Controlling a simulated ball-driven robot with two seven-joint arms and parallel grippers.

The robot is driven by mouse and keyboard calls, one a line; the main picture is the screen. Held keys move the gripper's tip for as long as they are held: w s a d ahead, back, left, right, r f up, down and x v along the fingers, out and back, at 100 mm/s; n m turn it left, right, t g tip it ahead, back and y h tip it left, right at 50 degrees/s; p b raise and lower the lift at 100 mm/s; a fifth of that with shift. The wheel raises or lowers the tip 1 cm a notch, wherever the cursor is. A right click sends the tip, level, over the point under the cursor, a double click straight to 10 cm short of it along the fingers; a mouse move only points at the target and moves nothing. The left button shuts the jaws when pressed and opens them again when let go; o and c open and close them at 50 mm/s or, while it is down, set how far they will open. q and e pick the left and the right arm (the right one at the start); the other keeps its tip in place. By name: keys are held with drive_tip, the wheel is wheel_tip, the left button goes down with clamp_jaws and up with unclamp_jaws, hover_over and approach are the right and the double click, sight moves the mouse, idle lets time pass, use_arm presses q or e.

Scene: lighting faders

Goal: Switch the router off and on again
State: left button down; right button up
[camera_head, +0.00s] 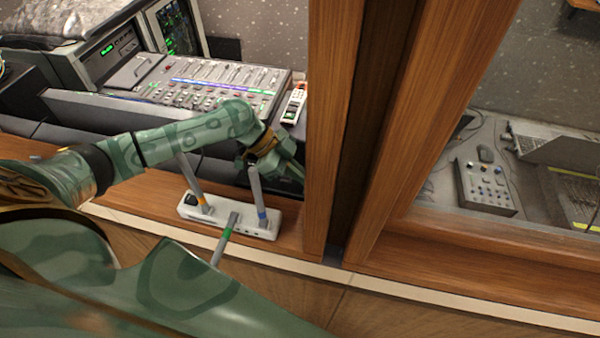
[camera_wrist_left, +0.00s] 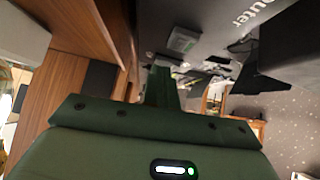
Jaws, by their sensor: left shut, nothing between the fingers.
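A white box with three grey antennas (camera_head: 228,217), which looks like the router, sits on the wooden ledge. Its antennas have orange, green and blue bands; a small dark patch shows at its left end. My left gripper (camera_head: 297,172) is shut and empty, above and behind the box's right end, close to the blue-banded antenna; I cannot tell if they touch. The left wrist view shows its closed fingers (camera_wrist_left: 162,85) pointing away from the box. White lettering reading "outer" (camera_wrist_left: 255,14) is on a dark surface there. My right gripper is not in view.
A fader console (camera_head: 215,85) stands behind the ledge, with a small white device (camera_head: 293,105) at its right end. A thick wooden window post (camera_head: 332,130) rises just right of my gripper. Beyond it, another desk holds a control box (camera_head: 485,188) and a laptop (camera_head: 560,150).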

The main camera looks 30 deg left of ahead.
use_arm(q)
drive_tip(key=shift+s+f, duration=0.2)
drive_tip(key=shift+f, duration=0.05)
drive_tip(key=shift+w, duration=0.15)
drive_tip(key=shift+w+a, duration=0.1)
drive_tip(key=shift+w+b, duration=0.3)
drive_tip(key=shift+b, duration=0.05)
drive_tip(key=shift+w+a, duration=0.15)
drive_tip(key=shift+w, duration=0.15)
